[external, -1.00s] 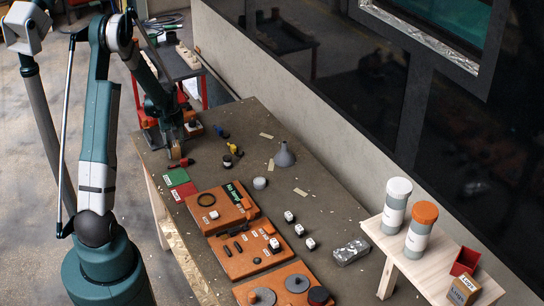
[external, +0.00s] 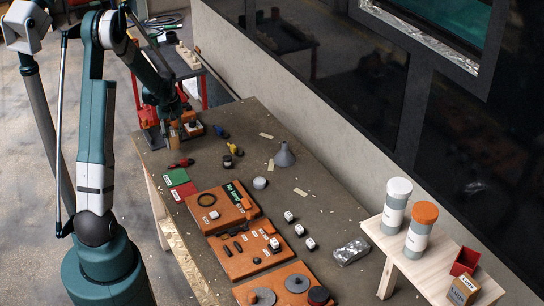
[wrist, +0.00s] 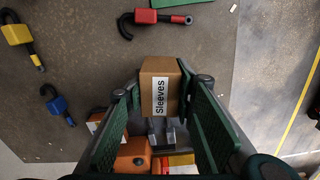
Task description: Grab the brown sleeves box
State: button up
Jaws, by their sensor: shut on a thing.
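The brown sleeves box (wrist: 160,78) is a small carton with a white "Sleeves" label, seen between my finger pads in the wrist view. My gripper (wrist: 160,100) is shut on it, with a green ribbed pad on each side. In the external view my gripper (external: 176,130) is at the far left corner of the workbench (external: 262,150). The box is small there and partly covered by the gripper; I cannot tell its exact height above the bench.
Red (wrist: 160,16), yellow (wrist: 17,33) and blue (wrist: 57,105) hooked pieces lie on the bench near the box. Orange and other boxes (wrist: 134,155) sit close by the fingers. Orange boards (external: 225,205) fill the bench's near part. A wooden shelf (external: 410,265) holds canisters at right.

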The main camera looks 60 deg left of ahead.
aim_at(173, 133)
jog(key=shift+r, duration=2.1)
